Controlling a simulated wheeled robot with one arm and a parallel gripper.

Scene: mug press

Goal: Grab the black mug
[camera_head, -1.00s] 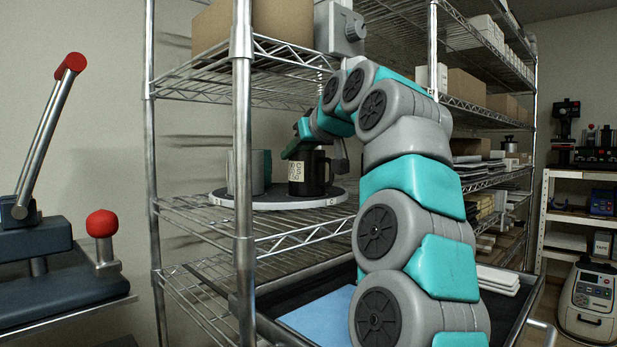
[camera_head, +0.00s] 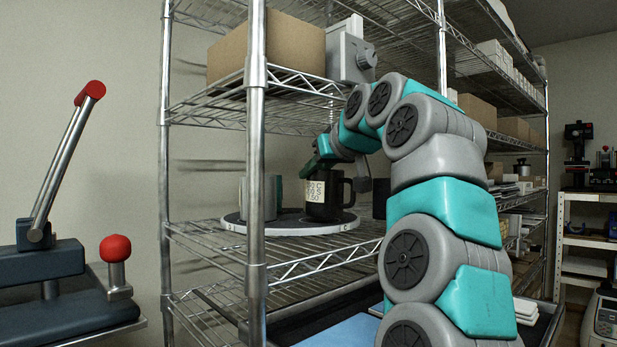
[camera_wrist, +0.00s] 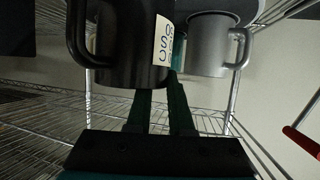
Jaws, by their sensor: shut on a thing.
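The black mug (camera_head: 338,200) with a pale lettered label is at the round tray (camera_head: 288,229) on the wire shelf, upright, handle to the right. I cannot tell whether its base touches the tray. My gripper (camera_head: 313,168) reaches it from above and is shut on its wall. In the wrist view the black mug (camera_wrist: 125,45) fills the upper left. My gripper's dark fingers (camera_wrist: 164,85) meet it at its right side, their tips partly hidden.
A grey mug (camera_head: 261,197) stands just left of the black mug, partly behind the shelf post (camera_head: 257,130). A cardboard box (camera_head: 275,52) and a grey device (camera_head: 350,55) sit on the shelf above. A press with red knobs (camera_head: 115,248) stands at left.

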